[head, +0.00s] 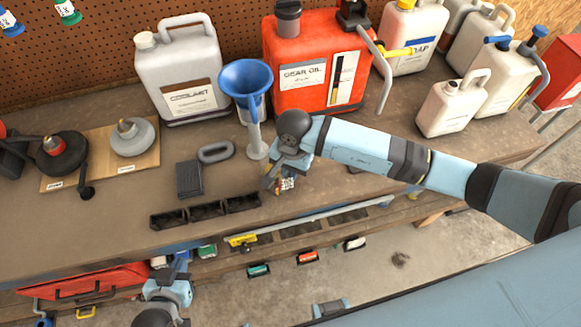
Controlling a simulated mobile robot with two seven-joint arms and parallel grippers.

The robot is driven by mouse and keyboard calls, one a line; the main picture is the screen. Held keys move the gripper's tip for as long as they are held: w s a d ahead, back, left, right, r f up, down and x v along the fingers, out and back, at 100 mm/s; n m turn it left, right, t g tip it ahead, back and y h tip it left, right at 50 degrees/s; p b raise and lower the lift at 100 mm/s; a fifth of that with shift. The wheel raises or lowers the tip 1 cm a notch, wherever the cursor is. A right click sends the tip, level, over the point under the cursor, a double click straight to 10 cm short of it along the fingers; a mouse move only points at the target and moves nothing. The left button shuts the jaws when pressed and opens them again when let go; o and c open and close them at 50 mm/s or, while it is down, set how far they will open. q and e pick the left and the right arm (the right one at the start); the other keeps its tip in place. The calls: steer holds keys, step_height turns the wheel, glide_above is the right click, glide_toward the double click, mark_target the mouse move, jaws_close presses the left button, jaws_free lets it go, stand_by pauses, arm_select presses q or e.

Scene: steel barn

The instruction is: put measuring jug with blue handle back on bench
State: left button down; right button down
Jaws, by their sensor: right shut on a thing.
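My right gripper (273,181) is low over the front of the bench (330,195), beside the foot of the blue funnel's stand. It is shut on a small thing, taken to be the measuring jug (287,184). Only a pale patch with dark print shows beside the fingers. The gripper hides the rest, and I cannot make out a blue handle. I cannot tell whether it touches the bench top. My left arm's end (160,303) is low at the bottom left, in front of the bench. Its fingers are not clearly visible.
The blue funnel (245,78) stands close behind my right gripper. The red gear oil can (310,60) and the coolant jug (180,70) stand at the back. Black trays (205,211) lie along the front edge, left of the gripper. The bench is clear to the right under my arm.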

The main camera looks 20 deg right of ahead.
steer(key=c, duration=1.6)
jaws_free()
steer(key=shift+f, duration=0.15)
steer(key=o, duration=0.4)
